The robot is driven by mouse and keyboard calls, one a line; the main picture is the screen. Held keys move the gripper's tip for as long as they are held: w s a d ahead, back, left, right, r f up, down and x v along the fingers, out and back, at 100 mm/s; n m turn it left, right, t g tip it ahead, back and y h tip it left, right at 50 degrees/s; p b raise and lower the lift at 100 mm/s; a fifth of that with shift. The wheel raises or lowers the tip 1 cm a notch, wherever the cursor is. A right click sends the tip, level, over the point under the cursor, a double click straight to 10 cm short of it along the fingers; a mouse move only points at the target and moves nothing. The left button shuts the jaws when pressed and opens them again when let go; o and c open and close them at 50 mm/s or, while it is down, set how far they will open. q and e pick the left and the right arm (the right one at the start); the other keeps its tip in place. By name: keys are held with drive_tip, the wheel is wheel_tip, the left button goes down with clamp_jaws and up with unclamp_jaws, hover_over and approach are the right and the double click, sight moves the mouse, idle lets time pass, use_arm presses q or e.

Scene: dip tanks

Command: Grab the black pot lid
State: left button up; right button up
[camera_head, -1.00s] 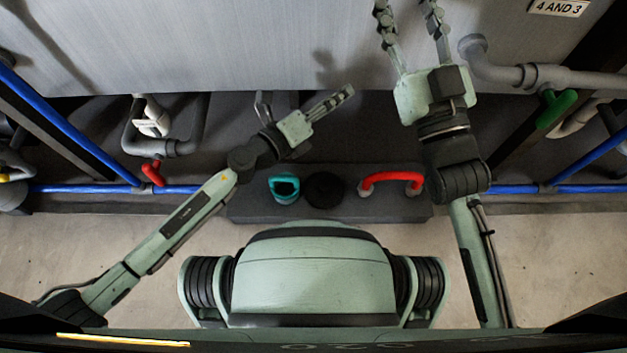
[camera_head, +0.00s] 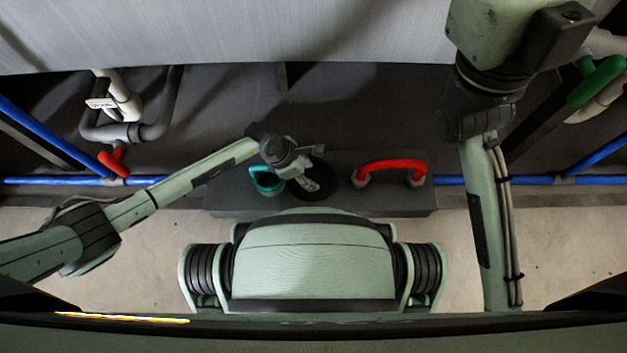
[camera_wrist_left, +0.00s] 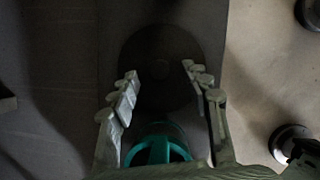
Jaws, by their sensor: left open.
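The black pot lid (camera_head: 326,191) is a dark round disc on the dark grey ledge, partly hidden by my left gripper in the head view. In the left wrist view the lid (camera_wrist_left: 160,60) lies ahead between the fingertips. My left gripper (camera_head: 316,168) is open and empty over the lid; its spread fingers (camera_wrist_left: 160,75) also show in the wrist view. I cannot tell whether they touch the lid. My right gripper's body (camera_head: 490,30) is at the top right, its fingers beyond the frame.
A teal handled object (camera_head: 265,181) stands just left of the lid, and shows below the fingers in the wrist view (camera_wrist_left: 157,145). A red handle (camera_head: 390,166) is to the right on the ledge (camera_head: 400,204). A grey tank wall (camera_head: 220,35) and blue pipes (camera_head: 525,180) lie behind.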

use_arm(q)
drive_tip(key=shift+d+f, duration=0.25)
drive_tip(key=shift+f, duration=0.4)
clamp_jaws()
drive_tip(key=shift+r, duration=0.15)
